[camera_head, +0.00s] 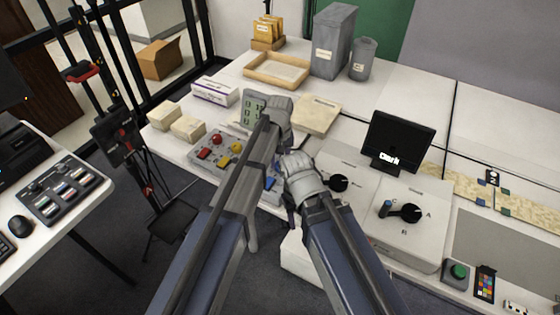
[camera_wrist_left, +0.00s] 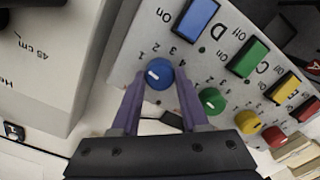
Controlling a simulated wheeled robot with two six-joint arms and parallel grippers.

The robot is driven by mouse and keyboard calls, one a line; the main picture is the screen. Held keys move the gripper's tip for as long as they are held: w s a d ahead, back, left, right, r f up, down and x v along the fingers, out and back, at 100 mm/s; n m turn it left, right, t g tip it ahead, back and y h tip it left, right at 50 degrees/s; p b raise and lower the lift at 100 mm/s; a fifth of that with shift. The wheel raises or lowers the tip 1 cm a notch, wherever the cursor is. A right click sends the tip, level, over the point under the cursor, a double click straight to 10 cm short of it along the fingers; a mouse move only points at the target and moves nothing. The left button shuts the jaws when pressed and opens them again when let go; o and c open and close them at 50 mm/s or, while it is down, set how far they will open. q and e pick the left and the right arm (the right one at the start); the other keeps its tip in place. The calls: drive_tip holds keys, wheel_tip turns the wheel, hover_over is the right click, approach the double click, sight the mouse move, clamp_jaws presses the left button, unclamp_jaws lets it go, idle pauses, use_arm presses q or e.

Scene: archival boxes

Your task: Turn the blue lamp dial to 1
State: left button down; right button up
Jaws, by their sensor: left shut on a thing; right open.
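The blue lamp dial (camera_wrist_left: 160,73) is in the left wrist view, on the light grey panel, with small numbers around its far side. Its white mark is on its left side, the side with the 1; I cannot tell if it lines up exactly. My left gripper (camera_wrist_left: 159,92) has its purple fingers on either side of the dial, shut on it. In the head view my left arm hides the dial and those fingertips on the switch panel (camera_head: 196,162). My right gripper (camera_head: 290,217) is open, pointing down by the panel's right end, its fingers partly hidden.
In the left wrist view a green dial (camera_wrist_left: 212,101) sits beside the blue one, and a blue switch (camera_wrist_left: 197,18) sits above. In the head view a white box with a black knob (camera_head: 408,212) and a dark screen (camera_head: 400,138) stand to the right.

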use_arm(q)
drive_tip(key=shift+c, duration=2)
unclamp_jaws()
drive_tip(key=shift+r, duration=0.1)
wheel_tip(320, 180, up, 8)
drive_tip(key=p, duration=0.8)
drive_tip(key=shift+f, duration=0.2)
drive_tip(key=s+a+m, duration=0.2)
drive_tip(key=s+a, duration=0.1)
drive_tip(key=s, duration=0.8)
drive_tip(key=s+a+m+y, duration=0.1)
drive_tip(key=s+a+m, duration=0.2)
drive_tip(key=s, duration=0.8)
drive_tip(key=shift+a, duration=0.2)
